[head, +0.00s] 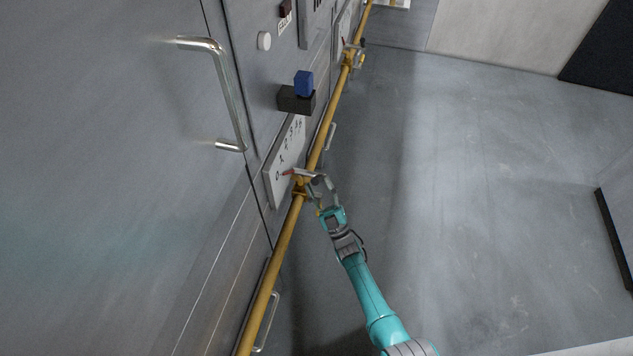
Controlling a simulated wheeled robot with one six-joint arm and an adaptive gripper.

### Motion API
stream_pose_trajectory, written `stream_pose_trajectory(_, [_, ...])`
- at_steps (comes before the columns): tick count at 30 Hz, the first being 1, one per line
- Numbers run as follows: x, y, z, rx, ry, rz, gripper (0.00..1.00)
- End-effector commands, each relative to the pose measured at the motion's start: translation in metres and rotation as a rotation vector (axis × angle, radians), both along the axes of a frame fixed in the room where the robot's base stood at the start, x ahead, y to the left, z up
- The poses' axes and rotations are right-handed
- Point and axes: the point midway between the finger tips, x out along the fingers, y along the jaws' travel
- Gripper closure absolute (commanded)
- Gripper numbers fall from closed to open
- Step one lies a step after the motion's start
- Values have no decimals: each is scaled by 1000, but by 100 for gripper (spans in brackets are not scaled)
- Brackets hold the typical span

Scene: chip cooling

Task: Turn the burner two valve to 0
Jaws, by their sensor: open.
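A valve (292,172) with a thin red-tipped handle sits on a yellow pipe, in front of a white dial plate (274,187). The handle's red tip points left, close to the "0" mark at the plate's lower left. My gripper (314,181) is open at the valve, with its fingers at the handle's right side. I cannot tell whether they touch it. A second valve (354,54) sits farther up the same pipe, by another plate. No label here tells which one is burner two.
The yellow pipe (271,272) runs along the grey cabinet front. A dark block with a blue block (304,83) on it juts out above the plate. A large metal handle (229,98) stands out at left. The grey floor (470,190) at right is clear.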

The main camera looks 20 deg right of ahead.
Motion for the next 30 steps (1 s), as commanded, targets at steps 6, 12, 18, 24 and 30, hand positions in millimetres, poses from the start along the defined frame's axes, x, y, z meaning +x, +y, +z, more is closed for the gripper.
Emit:
stream_pose_trajectory(6, [-32,-7,-32,-1,4,0,50])
stream_pose_trajectory(12, [-56,-13,-55,0,5,0,50])
stream_pose_trajectory(18, [-69,-15,-67,0,2,0,50])
stream_pose_trajectory(24, [-72,-16,-70,-1,3,0,50])
stream_pose_trajectory(30, [-72,-16,-70,0,3,1,50])
